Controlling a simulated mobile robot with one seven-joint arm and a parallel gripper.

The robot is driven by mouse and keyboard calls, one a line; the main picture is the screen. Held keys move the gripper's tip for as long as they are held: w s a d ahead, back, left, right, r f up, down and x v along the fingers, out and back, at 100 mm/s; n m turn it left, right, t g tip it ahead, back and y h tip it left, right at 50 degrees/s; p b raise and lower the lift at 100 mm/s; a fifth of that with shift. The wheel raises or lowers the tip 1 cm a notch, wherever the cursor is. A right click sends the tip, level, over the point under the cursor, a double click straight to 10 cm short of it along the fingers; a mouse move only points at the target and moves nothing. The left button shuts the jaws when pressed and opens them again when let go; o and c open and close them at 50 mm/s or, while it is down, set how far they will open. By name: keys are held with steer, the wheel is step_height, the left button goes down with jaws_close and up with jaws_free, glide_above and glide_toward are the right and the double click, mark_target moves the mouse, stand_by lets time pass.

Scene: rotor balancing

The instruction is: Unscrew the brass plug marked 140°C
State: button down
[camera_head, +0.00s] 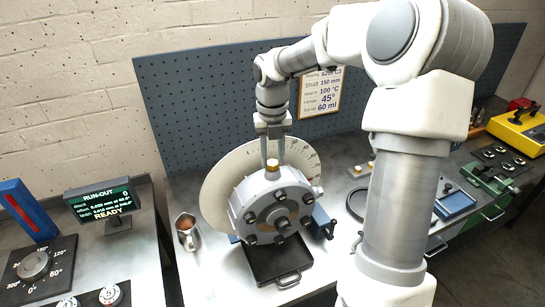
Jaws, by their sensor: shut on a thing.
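A round grey housing (276,214) with several dark bolts stands upright in front of a pale dial disc (222,186). A brass plug (272,166) sits at the top of the housing. My gripper (272,161) points straight down from above, with its two fingers on either side of the plug, shut on it. The plug appears to be seated in the housing. Its 140°C marking is too small to read here.
A black tray (256,275) with a handle lies below the housing. A metal jug (187,232) stands to the left, near the run-out display (103,201). A blue pegboard (200,110) with a sign (320,92) stands behind. My arm hides part of the right bench.

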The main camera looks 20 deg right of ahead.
steer(key=n, duration=0.4)
steer(key=shift+s+n, duration=0.1)
steer(key=shift+n, duration=0.2)
steer(key=shift+r, duration=0.15)
steer(key=shift+r, duration=3.35)
